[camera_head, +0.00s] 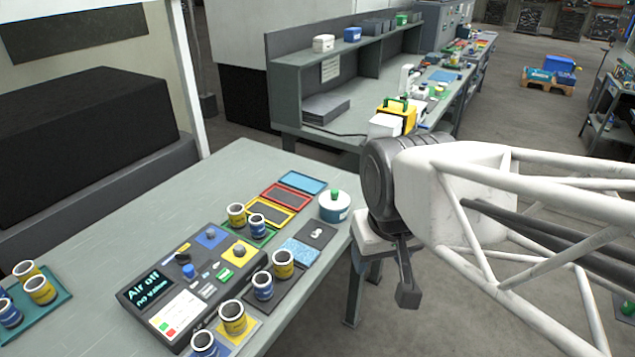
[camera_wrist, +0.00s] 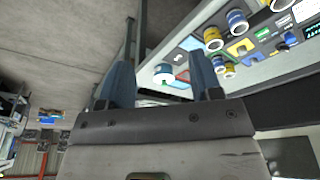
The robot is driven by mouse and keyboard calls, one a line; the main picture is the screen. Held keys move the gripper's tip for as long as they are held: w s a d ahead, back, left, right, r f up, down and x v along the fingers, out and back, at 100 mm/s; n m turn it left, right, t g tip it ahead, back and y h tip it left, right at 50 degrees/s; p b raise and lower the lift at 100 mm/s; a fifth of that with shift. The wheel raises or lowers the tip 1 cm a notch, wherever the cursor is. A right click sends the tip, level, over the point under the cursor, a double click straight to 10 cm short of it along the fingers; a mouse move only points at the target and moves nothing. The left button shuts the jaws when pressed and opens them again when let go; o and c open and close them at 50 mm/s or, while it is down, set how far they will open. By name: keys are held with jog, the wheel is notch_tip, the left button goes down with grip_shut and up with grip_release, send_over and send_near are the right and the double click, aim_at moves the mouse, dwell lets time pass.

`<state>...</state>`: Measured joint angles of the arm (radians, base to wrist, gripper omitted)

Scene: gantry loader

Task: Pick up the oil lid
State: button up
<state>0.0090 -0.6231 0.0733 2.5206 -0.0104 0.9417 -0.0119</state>
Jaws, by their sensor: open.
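A round white and blue pot (camera_head: 334,212) stands near the right edge of the grey table. Its white lid with a green knob (camera_head: 335,195), which looks like the oil lid, sits on top. The pot also shows between my fingers in the wrist view (camera_wrist: 163,76), some distance beyond them. My gripper (camera_head: 391,282) is open and empty, off the table's edge, to the right of the pot and apart from it. In the wrist view, my gripper's two fingers (camera_wrist: 163,66) stand wide apart.
A workbench with shelves (camera_head: 345,65) stands behind.

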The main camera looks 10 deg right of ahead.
jog(key=w+r+n, duration=0.1)
jog(key=w+n, duration=0.5)
jog(key=w, duration=0.6)
jog(key=n+g, duration=0.3)
jog(key=n, duration=1.1)
send_over(334, 191)
notch_tip(334, 191, down, 12)
jog(key=shift+w+f, duration=0.1)
jog(key=shift+f, duration=0.05)
jog(key=shift+f, duration=1.3)
jog(key=shift+f, duration=2.6)
